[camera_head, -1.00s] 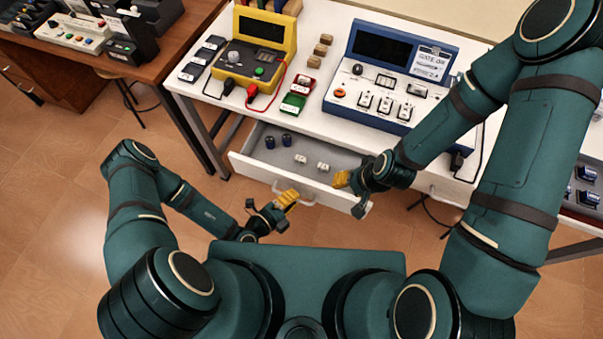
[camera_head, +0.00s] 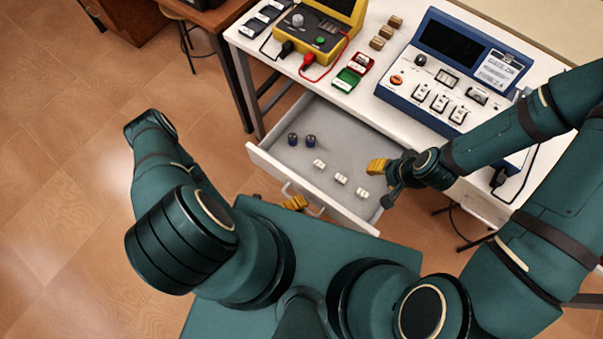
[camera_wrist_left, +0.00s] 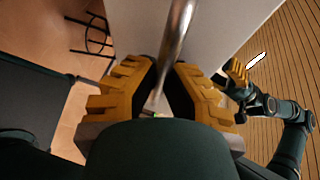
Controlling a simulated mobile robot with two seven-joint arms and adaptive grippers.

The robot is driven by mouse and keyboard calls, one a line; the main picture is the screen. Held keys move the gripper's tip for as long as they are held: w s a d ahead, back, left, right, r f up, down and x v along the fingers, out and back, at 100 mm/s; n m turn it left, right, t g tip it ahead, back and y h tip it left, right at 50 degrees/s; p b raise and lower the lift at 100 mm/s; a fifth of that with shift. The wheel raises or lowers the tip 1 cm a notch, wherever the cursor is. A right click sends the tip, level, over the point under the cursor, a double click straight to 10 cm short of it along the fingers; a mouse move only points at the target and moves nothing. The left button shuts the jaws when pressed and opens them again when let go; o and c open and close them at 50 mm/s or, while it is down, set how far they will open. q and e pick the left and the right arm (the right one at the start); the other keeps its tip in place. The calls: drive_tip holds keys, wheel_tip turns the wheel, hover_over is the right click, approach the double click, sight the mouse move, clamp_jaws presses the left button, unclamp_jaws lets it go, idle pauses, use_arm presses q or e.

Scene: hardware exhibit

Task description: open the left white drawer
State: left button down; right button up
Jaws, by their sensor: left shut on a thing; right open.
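The left white drawer (camera_head: 262,163) stands pulled well out from under the white table, showing its grey floor. My left gripper (camera_head: 296,202) is shut on its metal handle (camera_head: 286,188), at the drawer's front. The left wrist view shows the handle bar (camera_wrist_left: 178,38) running between the yellow fingers of the left gripper (camera_wrist_left: 163,92). My own body partly hides that gripper in the head view. My right gripper (camera_head: 380,180) is open and empty near the drawer's right side; it also shows in the left wrist view (camera_wrist_left: 240,82).
Inside the drawer are two dark blue cylinders (camera_head: 301,140) and three small white blocks (camera_head: 340,178). On the white table (camera_head: 388,103) stand a yellow meter (camera_head: 318,30), a blue instrument panel (camera_head: 430,72) and small blocks. Open floor lies left of the drawer.

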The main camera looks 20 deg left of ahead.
use_arm(q)
drive_tip(key=c, duration=1)
unclamp_jaws()
drive_tip(key=shift+s, duration=0.1)
drive_tip(key=v, duration=1.2)
